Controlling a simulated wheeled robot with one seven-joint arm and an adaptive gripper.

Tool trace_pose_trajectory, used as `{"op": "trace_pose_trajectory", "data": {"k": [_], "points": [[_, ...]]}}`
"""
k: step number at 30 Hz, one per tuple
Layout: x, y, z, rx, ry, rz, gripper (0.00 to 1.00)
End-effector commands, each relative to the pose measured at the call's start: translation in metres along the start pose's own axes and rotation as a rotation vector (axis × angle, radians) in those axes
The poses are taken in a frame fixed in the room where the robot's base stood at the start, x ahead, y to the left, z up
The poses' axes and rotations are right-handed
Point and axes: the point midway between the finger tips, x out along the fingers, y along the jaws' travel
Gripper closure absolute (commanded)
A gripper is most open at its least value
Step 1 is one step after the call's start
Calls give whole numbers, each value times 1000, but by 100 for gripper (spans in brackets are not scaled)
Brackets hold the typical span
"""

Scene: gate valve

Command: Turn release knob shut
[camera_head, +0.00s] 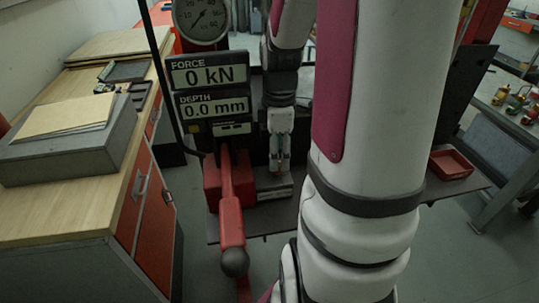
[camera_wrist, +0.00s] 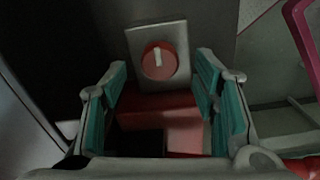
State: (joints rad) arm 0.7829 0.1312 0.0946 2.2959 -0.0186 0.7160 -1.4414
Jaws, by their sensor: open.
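The release knob (camera_wrist: 159,62) is a round red knob with a white bar marking on a pale square plate (camera_wrist: 137,38). It shows in the wrist view, upper middle; the bar stands close to vertical, tilted slightly. My gripper (camera_wrist: 165,82) is open, with teal-padded fingers on either side below the knob in the picture and nothing between them. The knob appears beyond the fingertips; I cannot tell the exact gap. In the head view my gripper (camera_head: 279,160) points down beside the red press body, and the knob is hidden there.
A display (camera_head: 209,90) reads 0 kN and 0.0 mm, below a round gauge (camera_head: 201,18). A red lever (camera_head: 230,215) with a dark ball end juts forward. A wooden bench (camera_head: 75,215) stands left, and a red tray (camera_head: 451,164) lies right.

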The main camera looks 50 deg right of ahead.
Motion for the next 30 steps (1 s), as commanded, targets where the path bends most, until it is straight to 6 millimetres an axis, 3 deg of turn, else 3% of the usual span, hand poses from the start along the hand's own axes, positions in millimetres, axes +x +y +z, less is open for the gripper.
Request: {"op": "trace_pose_trajectory", "data": {"k": [6,17,24,30], "points": [[24,0,0,0,-1,-1,45],[29,0,0,-1,0,1,45],[29,0,0,-1,0,1,94],[28,0,0,4,0,0,94]]}}
